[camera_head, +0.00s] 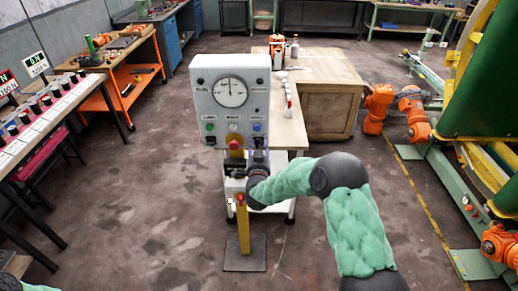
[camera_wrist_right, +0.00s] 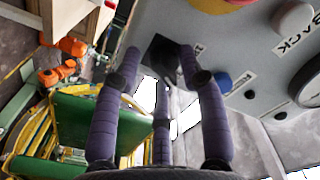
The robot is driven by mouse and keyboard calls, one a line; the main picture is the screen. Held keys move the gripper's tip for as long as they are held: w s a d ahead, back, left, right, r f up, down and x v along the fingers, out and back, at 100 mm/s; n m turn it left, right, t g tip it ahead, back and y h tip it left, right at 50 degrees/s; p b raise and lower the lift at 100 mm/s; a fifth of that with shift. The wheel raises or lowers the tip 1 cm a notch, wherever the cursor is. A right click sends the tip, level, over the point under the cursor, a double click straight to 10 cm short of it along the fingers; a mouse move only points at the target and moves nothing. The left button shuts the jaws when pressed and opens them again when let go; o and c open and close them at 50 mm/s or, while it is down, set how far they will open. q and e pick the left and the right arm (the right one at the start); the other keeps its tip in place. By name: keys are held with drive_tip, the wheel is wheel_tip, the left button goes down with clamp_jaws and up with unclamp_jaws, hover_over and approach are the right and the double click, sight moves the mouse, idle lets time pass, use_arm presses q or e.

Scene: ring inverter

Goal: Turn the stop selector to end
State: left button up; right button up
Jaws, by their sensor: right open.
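A black, square-faced part, seemingly the stop selector (camera_wrist_right: 160,52), shows in the right wrist view between my fingertips. Its pointing direction cannot be read. My right gripper (camera_head: 257,158) is at the lower right of the panel front. In the right wrist view the open purple fingers (camera_wrist_right: 162,75) spread around the black part; whether they touch it is unclear. The gripper hides this part of the panel in the head view. My left gripper is out of view.
A red stop button on yellow (camera_head: 235,146) sits left of my right gripper. A blue button (camera_wrist_right: 240,82) is close to the fingers.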

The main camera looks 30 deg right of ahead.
clamp_jaws()
drive_tip(key=shift+f+n, duration=0.1)
drive_tip(key=shift+n, duration=0.4)
drive_tip(key=n+p, duration=0.1)
drive_tip(key=n, duration=0.9)
drive_tip(key=shift+s+d, duration=0.1)
drive_tip(key=shift+d, duration=0.05)
drive_tip(key=shift+r+n, duration=0.25)
drive_tip(key=shift+n, duration=0.25)
